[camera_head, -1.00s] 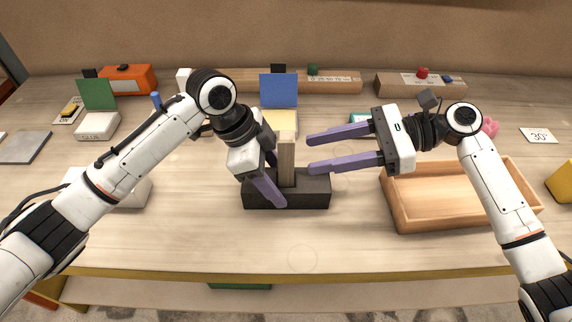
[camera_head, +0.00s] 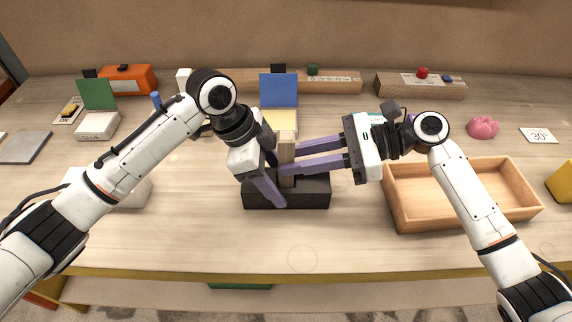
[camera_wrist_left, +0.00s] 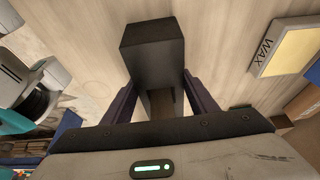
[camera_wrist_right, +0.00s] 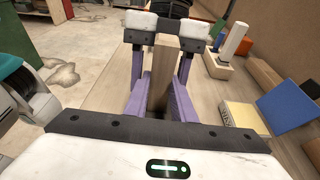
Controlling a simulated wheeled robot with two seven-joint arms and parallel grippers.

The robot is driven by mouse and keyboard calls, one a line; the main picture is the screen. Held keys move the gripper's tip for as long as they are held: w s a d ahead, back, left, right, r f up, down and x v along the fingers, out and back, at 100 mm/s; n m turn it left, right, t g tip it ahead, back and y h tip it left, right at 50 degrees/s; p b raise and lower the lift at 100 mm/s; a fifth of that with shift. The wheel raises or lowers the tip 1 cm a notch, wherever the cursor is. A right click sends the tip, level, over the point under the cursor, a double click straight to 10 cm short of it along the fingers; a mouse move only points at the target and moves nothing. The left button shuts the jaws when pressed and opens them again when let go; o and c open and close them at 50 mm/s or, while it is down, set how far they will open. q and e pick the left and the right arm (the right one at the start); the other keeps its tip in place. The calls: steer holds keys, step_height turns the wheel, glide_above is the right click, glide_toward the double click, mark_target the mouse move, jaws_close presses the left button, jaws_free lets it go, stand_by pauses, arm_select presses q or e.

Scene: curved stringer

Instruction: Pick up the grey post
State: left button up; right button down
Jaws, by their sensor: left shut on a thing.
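The grey post (camera_head: 286,148) is a beige-grey bar standing upright in a black base block (camera_head: 316,196). It also shows upright in the right wrist view (camera_wrist_right: 160,75). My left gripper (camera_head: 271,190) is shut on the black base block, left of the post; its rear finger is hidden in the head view. The block shows between its fingers in the left wrist view (camera_wrist_left: 150,55). My right gripper (camera_head: 290,160) is open, reaching in from the right, with one finger in front of the post and the other behind it. I see space beside the post.
An empty wooden tray (camera_head: 395,207) is at the right. A blue panel (camera_head: 279,90) and a pale yellow block (camera_head: 284,122) stand behind the post. A pink lump (camera_head: 483,127) lies at the back right. The table front is clear.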

steer(key=shift+r, duration=0.15)
arm_select(q)
steer(key=o, duration=1.9)
steer(key=shift+c, duration=0.2)
arm_select(e)
step_height(320, 180, up, 18)
arm_select(q)
steer(key=shift+r, duration=0.1)
steer(key=shift+v, duration=2.45)
steer(key=v, duration=1.2)
